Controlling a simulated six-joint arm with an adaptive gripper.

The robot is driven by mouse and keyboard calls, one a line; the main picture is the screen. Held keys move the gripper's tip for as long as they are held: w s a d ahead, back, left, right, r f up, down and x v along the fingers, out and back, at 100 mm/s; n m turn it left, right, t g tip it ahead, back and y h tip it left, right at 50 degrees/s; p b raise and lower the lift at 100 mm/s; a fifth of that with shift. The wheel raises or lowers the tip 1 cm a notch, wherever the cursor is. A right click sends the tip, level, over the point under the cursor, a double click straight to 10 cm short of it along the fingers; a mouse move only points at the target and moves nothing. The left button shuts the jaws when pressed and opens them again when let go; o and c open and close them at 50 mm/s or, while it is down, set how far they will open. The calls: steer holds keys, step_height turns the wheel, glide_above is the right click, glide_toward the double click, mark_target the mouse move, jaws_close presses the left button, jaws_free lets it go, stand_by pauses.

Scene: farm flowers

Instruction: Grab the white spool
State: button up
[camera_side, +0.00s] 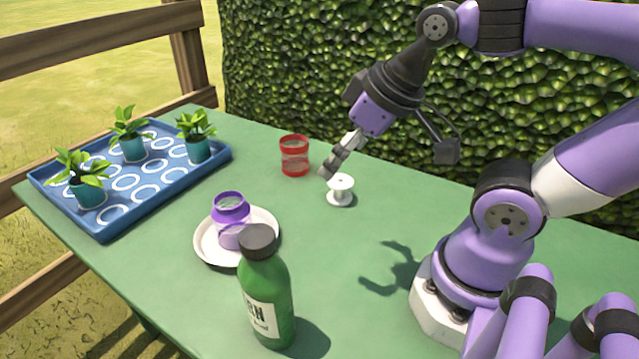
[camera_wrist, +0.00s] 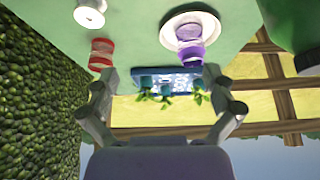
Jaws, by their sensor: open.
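The white spool (camera_side: 341,190) stands upright on the green table in the side view, between the red cup and the base of my arm. It also shows at the top left of the wrist view (camera_wrist: 90,12), partly cut by the frame edge. My gripper (camera_side: 328,172) is just above and slightly left of the spool in the side view, apart from its body as far as I can tell. In the wrist view my gripper (camera_wrist: 160,97) has its two fingers wide apart with nothing between them, and the spool lies outside them.
A purple jar (camera_side: 231,222) sits on a white plate (camera_side: 211,254), with a green bottle (camera_side: 266,295) in front. A blue tray (camera_side: 100,228) holds potted plants at the left. A hedge (camera_side: 290,60) borders the table's back.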

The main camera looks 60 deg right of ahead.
steer(key=n+g, duration=0.3)
steer(key=g, duration=0.2)
glide_above(341, 181)
steer(key=f, duration=0.6)
steer(key=shift+s+a+f, duration=0.1)
steer(key=shift+s+f, duration=0.1)
steer(key=shift+s, duration=0.05)
steer(key=shift+g, duration=0.3)
step_height(341, 181, down, 5)
steer(key=shift+r, duration=0.15)
steer(key=f, duration=0.6)
steer(key=shift+w, duration=0.25)
steer(key=c, duration=1.1)
